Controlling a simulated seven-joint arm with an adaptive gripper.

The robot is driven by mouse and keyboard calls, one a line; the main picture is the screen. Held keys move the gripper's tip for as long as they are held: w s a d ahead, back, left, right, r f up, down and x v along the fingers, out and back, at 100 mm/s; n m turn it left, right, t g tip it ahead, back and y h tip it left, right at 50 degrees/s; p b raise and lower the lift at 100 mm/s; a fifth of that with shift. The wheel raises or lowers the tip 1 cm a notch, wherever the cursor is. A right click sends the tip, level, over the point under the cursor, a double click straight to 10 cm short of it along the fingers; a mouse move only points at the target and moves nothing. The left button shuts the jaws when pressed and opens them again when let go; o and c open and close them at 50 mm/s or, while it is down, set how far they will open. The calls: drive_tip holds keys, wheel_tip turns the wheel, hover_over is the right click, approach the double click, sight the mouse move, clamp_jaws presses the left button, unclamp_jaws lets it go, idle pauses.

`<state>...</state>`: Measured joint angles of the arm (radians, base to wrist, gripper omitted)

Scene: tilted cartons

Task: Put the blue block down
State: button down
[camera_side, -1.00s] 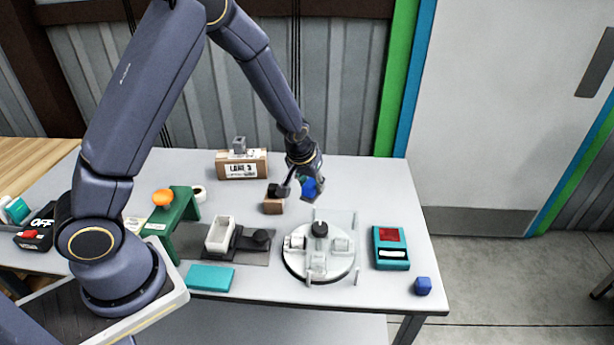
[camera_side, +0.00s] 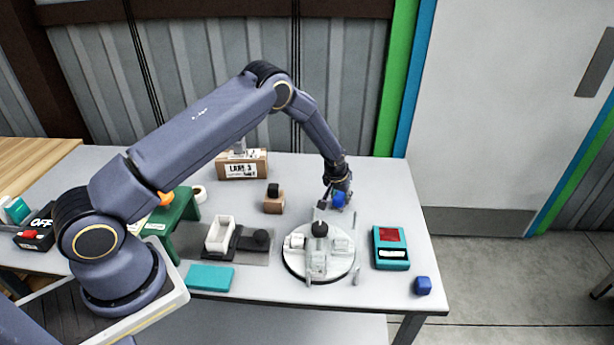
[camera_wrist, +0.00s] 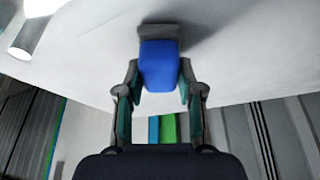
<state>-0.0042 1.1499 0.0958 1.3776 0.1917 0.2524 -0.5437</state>
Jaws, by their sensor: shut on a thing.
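The blue block (camera_side: 339,200) is in my gripper (camera_side: 333,203), behind the round white fixture. In the wrist view the block (camera_wrist: 159,66) sits between the two fingers of my gripper (camera_wrist: 160,88), which is shut on it. A grey piece (camera_wrist: 158,32) shows at the block's far end, close to the pale table surface (camera_wrist: 240,50). I cannot tell whether the block touches the table.
The round white fixture (camera_side: 318,262) with a dark knob stands just in front of my gripper. A teal device (camera_side: 391,248) is to its right. A brown box with a black top (camera_side: 273,203) and a labelled carton (camera_side: 242,164) stand to the left. The back right of the table is clear.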

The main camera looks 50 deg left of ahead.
drive_tip(key=shift+f, duration=0.15)
drive_tip(key=c, duration=0.7)
unclamp_jaws()
drive_tip(key=shift+r, duration=0.4)
drive_tip(key=s+d+r, duration=0.1)
drive_tip(key=s+r, duration=0.3)
drive_tip(key=r, duration=0.5)
drive_tip(key=s+d+r+m, duration=0.1)
drive_tip(key=s+r, duration=0.3)
drive_tip(key=r, duration=0.5)
drive_tip(key=s+d+r, duration=0.1)
drive_tip(key=s+r, duration=0.4)
drive_tip(key=r, duration=0.4)
drive_tip(key=s+d+r+m, duration=0.1)
drive_tip(key=s+r, duration=0.1)
drive_tip(key=s, duration=0.6)
drive_tip(key=s+d+r+m+t+h, duration=0.1)
drive_tip(key=s+r, duration=0.2)
drive_tip(key=s, duration=0.5)
drive_tip(key=s+d+r+m, duration=0.1)
drive_tip(key=s+r, duration=0.2)
drive_tip(key=s, duration=0.5)
drive_tip(key=shift+s+d+r+m+t+h, duration=0.15)
drive_tip(key=shift+s+m+t+h, duration=0.15)
